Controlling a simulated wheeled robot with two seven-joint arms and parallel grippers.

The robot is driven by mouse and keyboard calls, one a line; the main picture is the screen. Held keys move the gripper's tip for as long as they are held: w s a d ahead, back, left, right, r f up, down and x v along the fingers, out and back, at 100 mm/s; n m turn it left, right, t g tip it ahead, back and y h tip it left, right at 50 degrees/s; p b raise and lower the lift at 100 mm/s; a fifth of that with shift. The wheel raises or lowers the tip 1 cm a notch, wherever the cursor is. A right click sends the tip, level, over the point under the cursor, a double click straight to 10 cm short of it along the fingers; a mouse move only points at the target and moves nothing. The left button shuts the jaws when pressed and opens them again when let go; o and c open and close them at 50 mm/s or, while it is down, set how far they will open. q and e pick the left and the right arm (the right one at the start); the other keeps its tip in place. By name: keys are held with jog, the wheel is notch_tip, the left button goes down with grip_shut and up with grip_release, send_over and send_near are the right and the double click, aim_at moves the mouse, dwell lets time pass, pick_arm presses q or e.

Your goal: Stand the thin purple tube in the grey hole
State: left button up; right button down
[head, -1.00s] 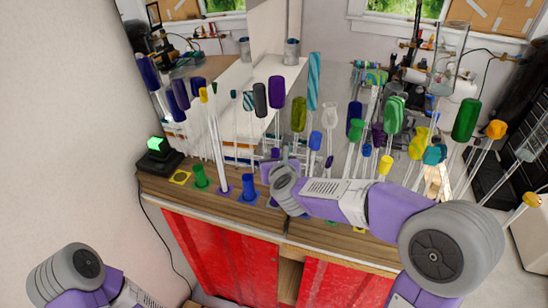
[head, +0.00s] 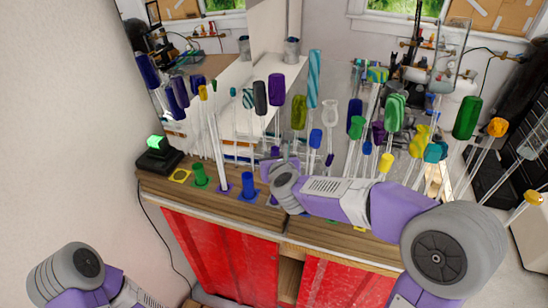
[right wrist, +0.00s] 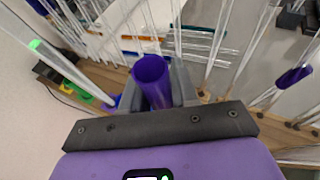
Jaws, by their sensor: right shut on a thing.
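A purple tube (right wrist: 152,82) stands between the grey jaws of my right gripper (right wrist: 155,95) in the right wrist view, with its open end toward the camera. The gripper is shut on it. I cannot make out the grey hole. My left gripper is outside the view.
On the counter (head: 215,198) stand a green tube (head: 200,175), a blue tube (head: 248,184) and a tall clear rod (head: 219,150); a yellow square (head: 180,177) is at the left. Many tall rods with coloured tops crowd behind and right of the gripper. A black box (head: 156,158) with a green light is at the left.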

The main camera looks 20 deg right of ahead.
dwell(0.8)
jog(key=shift+f+b, duration=0.6)
jog(key=shift+b, duration=0.35)
jog(key=c, duration=1.1)
grip_release()
jog(key=shift+c, duration=0.2)
jog(key=d+p+v, duration=0.1)
jog(key=p+v, duration=0.1)
jog(key=v, duration=0.9)
jog(key=shift+a, duration=0.45)
jog(key=shift+f, duration=0.1)
